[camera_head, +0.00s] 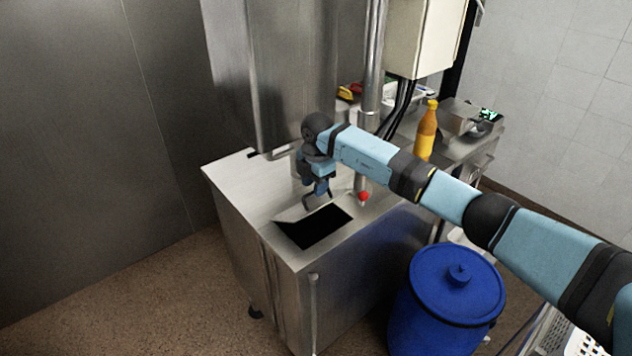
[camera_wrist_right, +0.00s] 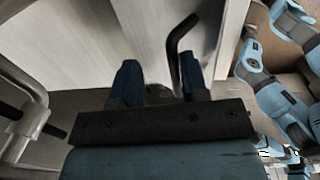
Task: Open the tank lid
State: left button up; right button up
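The steel tank (camera_head: 232,200) stands below the upper steel housing, with a dark square opening (camera_head: 315,228) in its top. The tank lid (camera_head: 292,213) is a thin steel flap, tilted up at the back edge of this opening, so it stands partly open. My right gripper (camera_head: 320,193) is just above the lid, pointing down. In the right wrist view, its two blue fingers (camera_wrist_right: 160,82) are apart. A dark bent handle (camera_wrist_right: 174,48) lies close to the inner side of the right-hand finger; whether they touch is unclear. My left gripper is not in view.
A red knob (camera_head: 363,196) is right of the gripper, near the vertical pipe (camera_head: 372,60). A blue barrel (camera_head: 448,300) stands on the floor at the tank's right. An orange bottle (camera_head: 427,130) stands on the counter behind my right arm. Floor left of the tank is clear.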

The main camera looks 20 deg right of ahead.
jog(key=shift+s+d+r, duration=0.1)
jog(key=shift+s+r, duration=0.05)
jog(key=shift+r, duration=0.1)
jog(key=shift+d, duration=0.1)
jog(key=shift+r, duration=0.1)
dwell(0.3)
jog(key=shift+r, duration=0.1)
notch_tip(320, 180, up, 14)
jog(key=s+b, duration=0.1)
jog(key=b, duration=0.1)
jog(key=shift+d+f, duration=0.15)
jog(key=shift+f, duration=0.1)
